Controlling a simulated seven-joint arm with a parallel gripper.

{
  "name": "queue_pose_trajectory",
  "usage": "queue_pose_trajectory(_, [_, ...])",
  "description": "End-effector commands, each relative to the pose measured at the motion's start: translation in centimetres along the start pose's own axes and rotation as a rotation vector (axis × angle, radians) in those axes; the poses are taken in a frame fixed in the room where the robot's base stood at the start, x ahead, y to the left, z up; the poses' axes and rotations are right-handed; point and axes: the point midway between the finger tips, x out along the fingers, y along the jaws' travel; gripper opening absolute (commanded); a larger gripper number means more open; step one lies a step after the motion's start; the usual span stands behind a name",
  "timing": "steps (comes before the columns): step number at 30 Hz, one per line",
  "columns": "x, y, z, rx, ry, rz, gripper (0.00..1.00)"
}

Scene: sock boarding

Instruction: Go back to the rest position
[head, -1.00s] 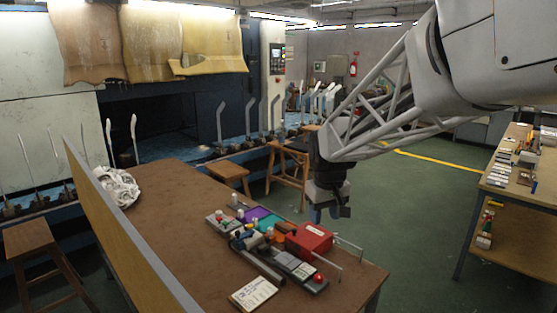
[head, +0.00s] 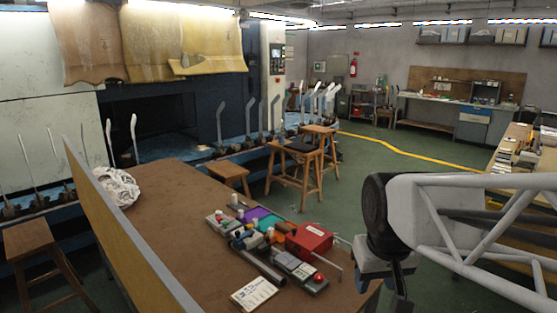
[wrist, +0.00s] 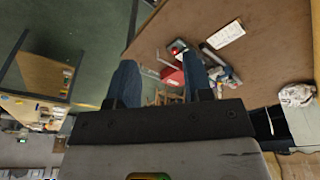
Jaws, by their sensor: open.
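My gripper (head: 396,285) is at the lower right of the head view, just right of the table's near right corner. In the wrist view, my gripper (wrist: 161,80) shows two blue-grey fingers spread apart with nothing between them. It is open and empty. The brown table (head: 175,215) carries a red box (head: 308,241) and several small tools and blocks near its right end. The red box also shows in the wrist view (wrist: 172,77), beyond the fingers. I cannot tell how far the fingertips are from the table edge.
A white cloth bundle (head: 117,188) lies at the table's far left, beside an upright wooden panel (head: 125,240). A notepad (head: 254,293) lies at the near edge. Wooden stools (head: 296,172) stand behind the table. A laden side table (head: 520,145) is at the right. Green floor lies between.

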Motion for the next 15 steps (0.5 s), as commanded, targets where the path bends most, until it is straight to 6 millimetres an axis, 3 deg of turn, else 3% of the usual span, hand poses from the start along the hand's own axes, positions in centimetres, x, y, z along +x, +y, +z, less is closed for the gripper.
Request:
queue_pose_trajectory(6, [0.2,0.3,4.9,0.056,0.017,0.005,0.46])
queue_pose_trajectory(15, [0.8,0.4,8.4,0.1,0.029,0.009,0.46])
